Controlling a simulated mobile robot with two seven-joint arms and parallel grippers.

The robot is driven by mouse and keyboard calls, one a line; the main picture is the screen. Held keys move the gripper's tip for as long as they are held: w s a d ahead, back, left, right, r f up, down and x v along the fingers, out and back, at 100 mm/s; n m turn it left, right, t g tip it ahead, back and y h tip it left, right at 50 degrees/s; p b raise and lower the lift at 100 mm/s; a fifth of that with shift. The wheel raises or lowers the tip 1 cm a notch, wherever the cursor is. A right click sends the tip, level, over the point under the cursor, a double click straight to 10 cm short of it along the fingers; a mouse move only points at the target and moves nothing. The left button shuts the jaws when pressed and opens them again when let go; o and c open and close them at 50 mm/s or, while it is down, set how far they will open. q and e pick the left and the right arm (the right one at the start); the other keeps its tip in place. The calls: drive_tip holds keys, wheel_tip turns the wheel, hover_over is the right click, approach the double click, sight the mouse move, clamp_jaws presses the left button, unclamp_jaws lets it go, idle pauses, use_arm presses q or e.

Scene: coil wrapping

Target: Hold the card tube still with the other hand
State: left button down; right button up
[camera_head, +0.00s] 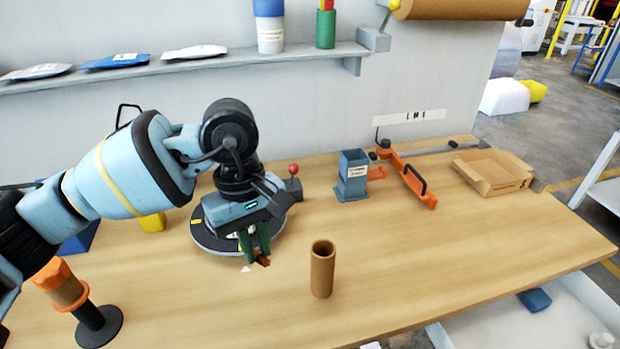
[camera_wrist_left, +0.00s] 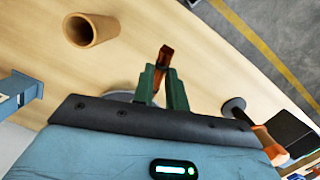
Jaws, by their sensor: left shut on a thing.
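The brown card tube (camera_head: 322,268) stands upright on the wooden table, right of my left gripper, with its open top showing. It also shows in the left wrist view (camera_wrist_left: 92,30) at the upper left. My left gripper (camera_head: 254,246) points down with its green fingers shut on a small reddish-brown piece (camera_head: 263,262). The piece also shows between the fingertips in the left wrist view (camera_wrist_left: 165,55). The gripper is apart from the tube. My right gripper is in neither view.
A round dark plate (camera_head: 212,240) lies behind my left gripper. An orange and brown spool on a black stand (camera_head: 98,325) is at front left. A blue-grey holder (camera_head: 352,178), an orange tool (camera_head: 408,180) and a cardboard tray (camera_head: 490,180) stand farther back. The table right of the tube is clear.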

use_arm(q)
drive_tip(key=w+d+r+n+t+h+p, duration=0.1)
drive_tip(key=w+d+r+n+t+h, duration=0.3)
drive_tip(key=d+r+n+h, duration=0.4)
drive_tip(key=r+n+t+h, duration=0.1)
drive_tip(key=n+h, duration=0.3)
drive_tip(key=n, duration=0.2)
drive_tip(key=shift+r+t, duration=0.3)
drive_tip(key=shift+r, duration=0.05)
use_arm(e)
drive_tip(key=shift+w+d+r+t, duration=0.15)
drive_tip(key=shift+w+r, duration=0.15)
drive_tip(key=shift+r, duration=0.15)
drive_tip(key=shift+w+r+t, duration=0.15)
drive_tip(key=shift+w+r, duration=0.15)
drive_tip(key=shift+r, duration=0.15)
use_arm(q)
drive_tip(key=shift+w+d+f, duration=0.1)
drive_tip(key=shift+f, duration=0.05)
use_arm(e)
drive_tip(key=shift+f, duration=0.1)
